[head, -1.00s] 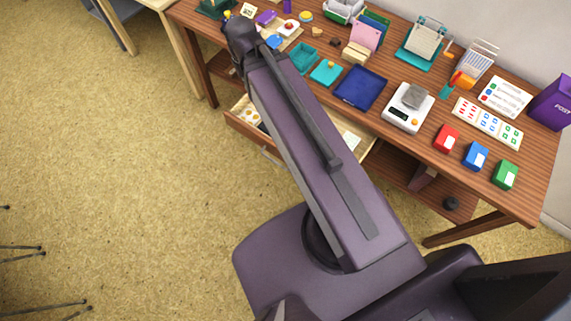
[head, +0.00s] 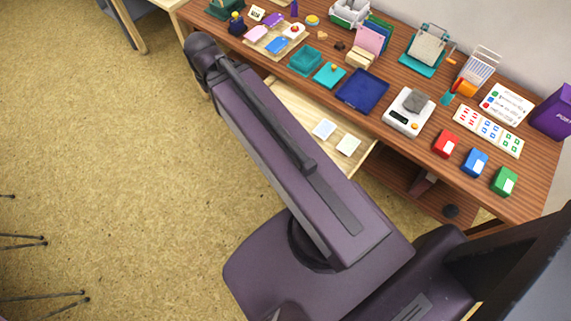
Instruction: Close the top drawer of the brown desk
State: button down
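The brown desk (head: 532,185) runs diagonally across the upper right. An open drawer (head: 292,106) of pale wood sticks out below the desktop's front edge. Two light cards (head: 324,129) lie in its right part. My arm crosses over the drawer and hides its front and left part, so I cannot tell how far out it is. My gripper is not visible; the far end of the visible arm is near the desk's left end.
The desktop holds a blue tray (head: 362,91), a scale (head: 409,111) with a grey lump, and red (head: 446,144), blue (head: 475,162) and green (head: 504,181) inkpads near the front edge. A lower shelf (head: 405,181) sits beneath. Open floor (head: 110,160) lies to the left.

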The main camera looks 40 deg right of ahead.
aim_at(308, 111)
jog(key=u, duration=0.05)
jog(key=k, duration=2.15)
jog(key=z, duration=0.65)
jog(key=i, duration=1)
jog(key=u, duration=0.05)
